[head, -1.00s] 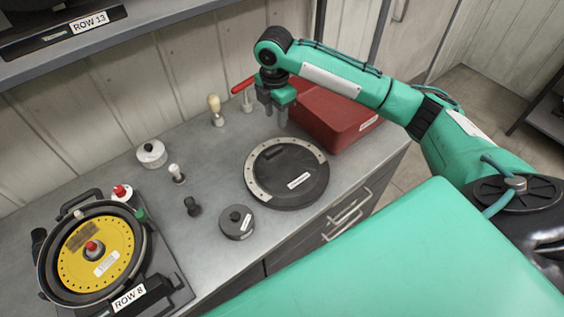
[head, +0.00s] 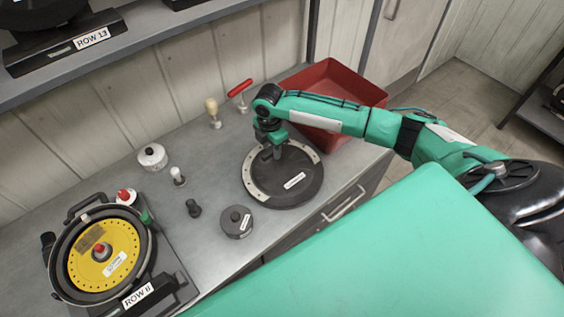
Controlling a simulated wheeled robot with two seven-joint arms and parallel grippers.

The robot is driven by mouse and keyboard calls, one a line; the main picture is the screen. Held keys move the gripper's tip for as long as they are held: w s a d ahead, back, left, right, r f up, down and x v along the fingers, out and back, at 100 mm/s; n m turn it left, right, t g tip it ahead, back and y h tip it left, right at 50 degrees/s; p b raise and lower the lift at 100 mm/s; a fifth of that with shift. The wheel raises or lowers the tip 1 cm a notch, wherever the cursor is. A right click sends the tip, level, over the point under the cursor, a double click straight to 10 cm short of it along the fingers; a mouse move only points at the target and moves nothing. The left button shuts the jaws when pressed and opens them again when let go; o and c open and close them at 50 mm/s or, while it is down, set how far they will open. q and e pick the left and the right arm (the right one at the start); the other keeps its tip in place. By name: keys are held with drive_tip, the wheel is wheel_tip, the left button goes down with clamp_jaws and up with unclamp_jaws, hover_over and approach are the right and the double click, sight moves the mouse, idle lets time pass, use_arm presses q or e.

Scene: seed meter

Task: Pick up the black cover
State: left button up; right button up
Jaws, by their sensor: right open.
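The black cover (head: 287,192) is a round dark disc with a pale metal arc along part of its rim and a white label. It lies flat on the grey bench (head: 152,224), right of centre in the head view. My right gripper (head: 278,155) points down over the far part of the cover. Its jaws are open, with the fingertips close to the cover's upper side; whether they touch it cannot be told. The gripper hides the part of the cover below it. My left gripper is not in view.
A red bin (head: 338,84) stands behind my right arm. A seed meter with a yellow disc (head: 103,254) sits at the left. A small dark round weight (head: 236,221), a white-lidded pot (head: 152,157), a red-handled tool (head: 240,90) and several knobbed tools stand around the cover.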

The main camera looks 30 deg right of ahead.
drive_tip(key=shift+f, duration=0.35)
clamp_jaws()
drive_tip(key=shift+r, duration=0.1)
